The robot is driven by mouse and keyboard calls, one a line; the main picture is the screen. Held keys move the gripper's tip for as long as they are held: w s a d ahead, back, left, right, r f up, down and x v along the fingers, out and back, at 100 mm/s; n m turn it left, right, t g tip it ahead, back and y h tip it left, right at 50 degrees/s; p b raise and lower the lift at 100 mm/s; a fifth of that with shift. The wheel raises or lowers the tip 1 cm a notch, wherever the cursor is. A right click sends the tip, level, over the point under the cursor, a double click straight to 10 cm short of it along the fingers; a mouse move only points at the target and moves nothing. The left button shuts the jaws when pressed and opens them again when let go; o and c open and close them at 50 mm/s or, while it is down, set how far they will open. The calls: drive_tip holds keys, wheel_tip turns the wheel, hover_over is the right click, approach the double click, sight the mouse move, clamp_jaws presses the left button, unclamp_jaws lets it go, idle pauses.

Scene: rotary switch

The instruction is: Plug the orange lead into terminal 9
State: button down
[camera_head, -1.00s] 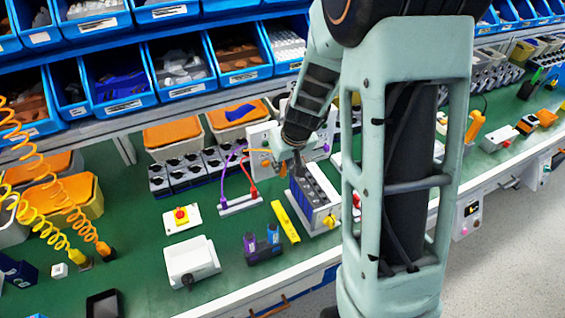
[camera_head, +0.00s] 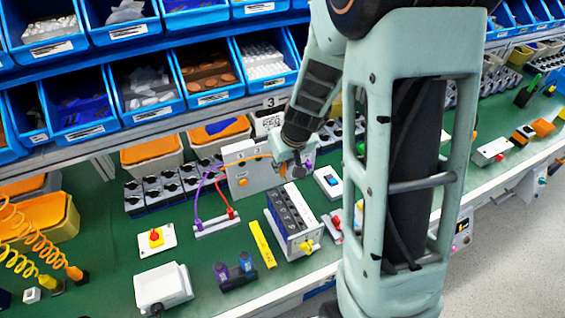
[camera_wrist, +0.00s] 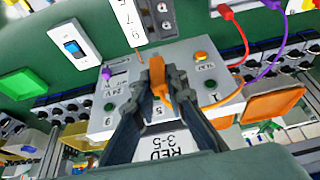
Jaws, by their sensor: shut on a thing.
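My gripper (camera_wrist: 160,92) is shut on the orange plug (camera_wrist: 157,75) of the orange lead. In the head view, my gripper (camera_head: 292,168) is above and just behind the terminal block (camera_head: 284,232). The orange lead (camera_wrist: 228,97) runs from the plug to the right side of the grey panel in the wrist view; it also arcs to my gripper in the head view (camera_head: 246,158). The terminal block, with dark round sockets and a white number strip (camera_wrist: 128,22), shows at the top of the wrist view. The plug is apart from the sockets. I cannot clearly read the 9.
The grey panel (camera_head: 250,178) stands behind the block. A blue-and-white switch (camera_head: 328,182) is to the right. Blue bins (camera_head: 210,70) are above the bench.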

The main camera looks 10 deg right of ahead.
sight(283, 177)
drive_tip(key=shift+w+d, duration=0.1)
drive_tip(key=shift+d, duration=0.05)
idle(0.5)
wheel_tip(283, 177, down, 6)
drive_tip(key=b, duration=0.6)
drive_tip(key=shift+b, duration=0.4)
drive_tip(key=shift+f+b, duration=0.2)
drive_tip(key=shift+b, duration=0.35)
idle(0.6)
drive_tip(key=shift+f+b, duration=1.05)
drive_tip(key=shift+b, duration=0.1)
drive_tip(key=c, duration=1.8)
unclamp_jaws()
drive_tip(key=shift+c, duration=0.2)
drive_tip(key=shift+r, duration=0.15)
